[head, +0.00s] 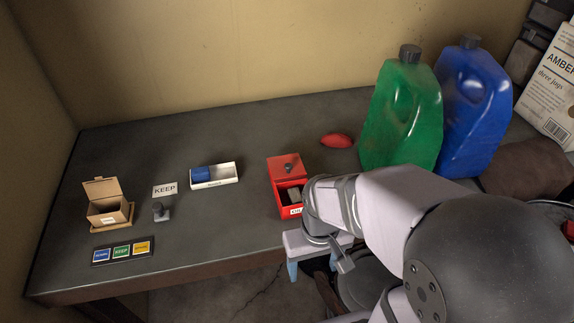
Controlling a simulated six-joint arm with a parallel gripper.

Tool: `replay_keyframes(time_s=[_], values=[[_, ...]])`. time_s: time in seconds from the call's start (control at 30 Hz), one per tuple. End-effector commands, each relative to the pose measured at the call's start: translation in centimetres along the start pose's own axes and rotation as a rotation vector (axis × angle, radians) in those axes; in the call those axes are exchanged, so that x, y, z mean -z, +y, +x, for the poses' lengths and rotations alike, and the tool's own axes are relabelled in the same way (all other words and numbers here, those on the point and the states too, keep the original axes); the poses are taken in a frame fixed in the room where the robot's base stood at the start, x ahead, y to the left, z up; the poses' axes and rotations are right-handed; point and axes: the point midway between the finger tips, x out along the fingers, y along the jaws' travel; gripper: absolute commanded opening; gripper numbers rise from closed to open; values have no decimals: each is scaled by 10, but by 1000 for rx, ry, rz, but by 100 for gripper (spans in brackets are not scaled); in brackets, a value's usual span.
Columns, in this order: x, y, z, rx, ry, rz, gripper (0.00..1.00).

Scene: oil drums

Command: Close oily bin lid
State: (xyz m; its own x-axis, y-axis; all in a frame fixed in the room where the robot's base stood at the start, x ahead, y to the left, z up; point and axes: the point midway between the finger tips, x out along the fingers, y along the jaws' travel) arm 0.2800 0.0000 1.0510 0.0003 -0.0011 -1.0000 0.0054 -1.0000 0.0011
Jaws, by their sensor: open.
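The red bin (279,200) stands near the middle of the desk, with a partly hidden white label on its front. Its red lid (279,172), with a dark knob, is at the back of the bin, and the bin's front part is open. Something grey (294,194) shows inside. My gripper (313,268) is at the desk's front edge, just in front of the bin in the picture, with its blue fingers pointing down. It is open, and I see nothing between the fingers. My arm hides the bin's right side.
A red object (336,140), a green jug (402,120) and a blue jug (474,105) stand behind on the right. On the left are a brown box (108,212), a KEEP card (164,189), a white tray (226,177) and a label strip (122,251).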

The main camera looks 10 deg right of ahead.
Motion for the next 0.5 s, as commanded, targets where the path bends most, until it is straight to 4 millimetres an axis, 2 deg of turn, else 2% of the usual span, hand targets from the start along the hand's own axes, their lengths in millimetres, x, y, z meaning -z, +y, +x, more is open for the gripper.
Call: replay_keyframes(time_s=[0.03,0.17,0.27,0.37,0.5], values=[[0,0,0,0,0,0,56],[7,0,-1,0,5,0,25],[23,1,-5,1,17,1,2],[51,2,-12,1,40,2,0],[107,4,-26,2,85,5,0]])
